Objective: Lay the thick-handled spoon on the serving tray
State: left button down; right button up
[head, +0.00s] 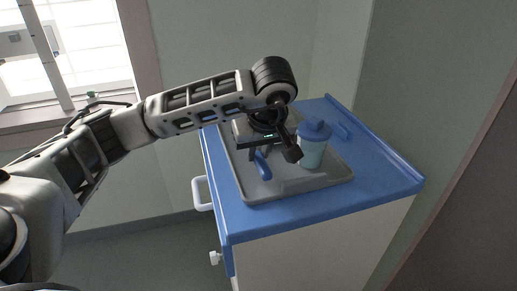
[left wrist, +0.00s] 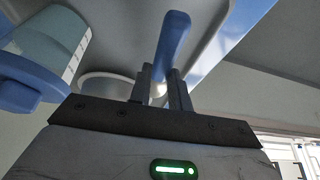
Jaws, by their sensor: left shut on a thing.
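The thick-handled spoon has a blue handle (head: 263,166), which shows just below my left gripper (head: 272,153) in the head view. In the left wrist view the handle (left wrist: 173,42) rises from between the two fingers of my left gripper (left wrist: 160,82), which is shut on it. The spoon is over the grey serving tray (head: 262,194); I cannot tell whether it touches the tray. The spoon's far end is hidden by the gripper. My right gripper is not in view.
A pale teal cup with a blue lid (head: 312,146) stands on the tray close to the right of my left gripper. It also shows in the left wrist view (left wrist: 45,50). The tray sits on a blue cart top (head: 385,180) with a white handle (head: 201,193) on its left side.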

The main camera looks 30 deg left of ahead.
pick_arm(q)
jog(key=shift+f+b, duration=0.95)
jog(key=shift+f, duration=0.35)
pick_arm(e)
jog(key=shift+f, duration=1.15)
pick_arm(q)
jog(key=shift+f+b, duration=0.35)
jog(key=shift+f, duration=0.05)
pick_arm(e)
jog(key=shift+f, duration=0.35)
pick_arm(q)
jog(key=c, duration=1.2)
grip_release()
jog(key=shift+c, duration=0.2)
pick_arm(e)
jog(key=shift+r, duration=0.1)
pick_arm(q)
jog(key=shift+s+d+r, duration=0.1)
jog(key=shift+d+r, duration=0.1)
jog(key=shift+r, duration=0.5)
jog(key=p+v, duration=0.3)
jog(key=v, duration=1.1)
jog(key=shift+s+r+p, duration=0.2)
jog(key=shift+r+p, duration=0.05)
jog(key=shift+p, duration=0.15)
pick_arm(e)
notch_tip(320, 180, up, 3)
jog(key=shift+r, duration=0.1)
